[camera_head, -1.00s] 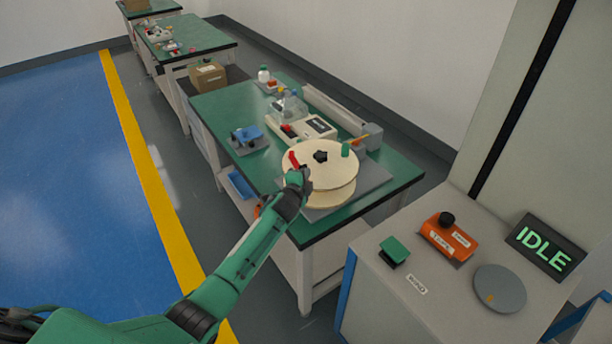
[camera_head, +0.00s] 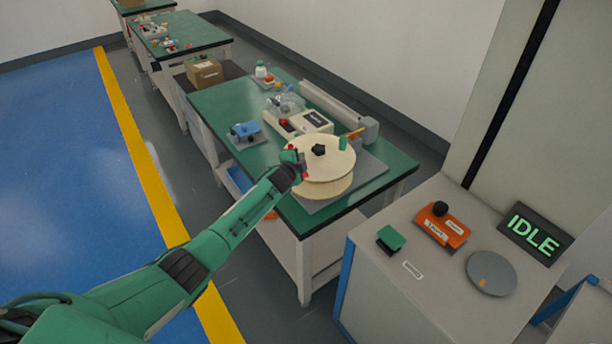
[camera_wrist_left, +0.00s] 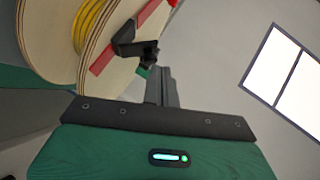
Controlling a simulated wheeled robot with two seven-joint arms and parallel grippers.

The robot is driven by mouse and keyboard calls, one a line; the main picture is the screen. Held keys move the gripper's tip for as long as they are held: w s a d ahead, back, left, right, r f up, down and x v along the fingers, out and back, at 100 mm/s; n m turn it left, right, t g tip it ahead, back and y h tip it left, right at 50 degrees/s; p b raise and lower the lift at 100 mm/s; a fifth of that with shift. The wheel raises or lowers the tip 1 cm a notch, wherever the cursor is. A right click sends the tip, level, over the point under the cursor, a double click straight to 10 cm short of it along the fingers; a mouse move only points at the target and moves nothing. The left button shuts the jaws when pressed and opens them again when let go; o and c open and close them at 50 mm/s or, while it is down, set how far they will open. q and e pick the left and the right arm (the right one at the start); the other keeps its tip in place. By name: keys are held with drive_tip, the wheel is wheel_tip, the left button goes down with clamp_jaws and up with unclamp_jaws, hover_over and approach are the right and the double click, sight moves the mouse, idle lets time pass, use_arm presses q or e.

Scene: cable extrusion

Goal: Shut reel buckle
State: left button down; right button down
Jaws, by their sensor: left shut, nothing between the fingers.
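The reel (camera_head: 335,168) has pale wooden flanges and a black knob (camera_head: 319,150) on top. In the left wrist view its edge shows at upper left, with yellow cable (camera_wrist_left: 88,25) wound between the flanges. The reel buckle (camera_wrist_left: 116,48) is a red bar lying along the flange face in that view; in the head view it is mostly hidden behind my gripper. My left gripper (camera_head: 298,160) is at the reel's left edge, beside the red bar. Its dark fingers (camera_wrist_left: 143,48) are shut and empty, overlapping the bar in the wrist view; contact cannot be told. My right gripper is out of view.
The reel sits on a grey plate (camera_head: 368,176) on the green table (camera_head: 400,172). A green peg (camera_head: 343,143) stands on the reel. A cream device (camera_head: 303,122) and blue fixture (camera_head: 246,132) are behind. A cabinet with an IDLE screen (camera_head: 535,233) stands at right.

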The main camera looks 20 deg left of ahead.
use_arm(q)
drive_tip(key=shift+w+a+f+b, duration=0.2)
drive_tip(key=shift+w+a+b, duration=0.65)
drive_tip(key=shift+w+a, duration=0.1)
idle(0.5)
idle(0.5)
drive_tip(key=shift+r+p, duration=0.75)
drive_tip(key=shift+r, duration=0.1)
